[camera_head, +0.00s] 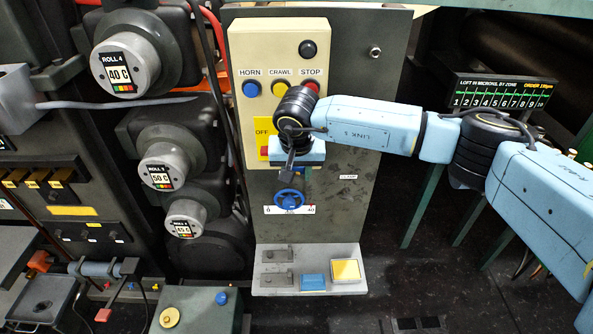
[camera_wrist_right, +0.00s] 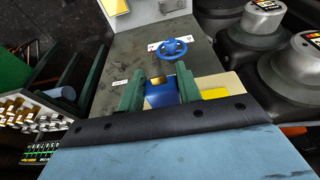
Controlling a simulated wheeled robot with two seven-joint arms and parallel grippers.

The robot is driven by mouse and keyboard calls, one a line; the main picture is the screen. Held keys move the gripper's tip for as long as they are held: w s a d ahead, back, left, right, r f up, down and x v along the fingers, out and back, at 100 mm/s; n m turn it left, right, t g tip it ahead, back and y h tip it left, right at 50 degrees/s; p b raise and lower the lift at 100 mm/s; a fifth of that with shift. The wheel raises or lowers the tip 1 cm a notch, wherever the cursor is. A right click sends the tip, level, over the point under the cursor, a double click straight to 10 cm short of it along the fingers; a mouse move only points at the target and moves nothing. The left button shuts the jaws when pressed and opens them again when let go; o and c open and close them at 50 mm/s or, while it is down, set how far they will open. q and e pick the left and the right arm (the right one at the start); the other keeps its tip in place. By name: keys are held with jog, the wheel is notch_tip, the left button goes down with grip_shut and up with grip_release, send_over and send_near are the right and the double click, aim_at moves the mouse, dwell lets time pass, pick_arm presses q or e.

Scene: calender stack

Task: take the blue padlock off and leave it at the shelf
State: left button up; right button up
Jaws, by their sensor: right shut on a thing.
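My right gripper (camera_wrist_right: 160,91) is shut on a blue block-shaped thing, which I take for the blue padlock (camera_wrist_right: 161,97), with a brass-coloured part at its far end. In the head view my right gripper (camera_head: 289,164) is in front of the grey panel, just below the yellow OFF plate (camera_head: 262,130) and above the blue handwheel. My wrist covers much of the plate and the padlock there, so I cannot tell whether the padlock is still hooked on. The grey shelf (camera_head: 325,254) juts out at the panel's foot. My left gripper is not in view.
The blue handwheel (camera_head: 289,198) sticks out close below my right gripper. The shelf carries a blue block (camera_head: 313,282), a yellow-topped box (camera_head: 346,269) and small dark fittings. A cream button box (camera_head: 279,45) is above. Rolls (camera_head: 125,68) stand at left.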

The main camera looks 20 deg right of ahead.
jog(key=shift+s+a, duration=0.1)
jog(key=shift+s, duration=0.25)
jog(key=shift+s+a+p, duration=0.25)
jog(key=shift+s+a, duration=0.05)
jog(key=shift+s, duration=0.65)
jog(key=shift+s+a+p, duration=0.2)
jog(key=shift+s+a, duration=0.05)
jog(key=shift+s, duration=0.65)
jog(key=shift+f, duration=0.1)
jog(key=s+d+f+n+b, duration=0.3)
jog(key=s+d+f+b, duration=0.2)
jog(key=s+b, duration=0.4)
jog(key=b, duration=0.2)
jog(key=shift+d+f+y+b, duration=0.25)
jog(key=shift+f+y+b, duration=0.15)
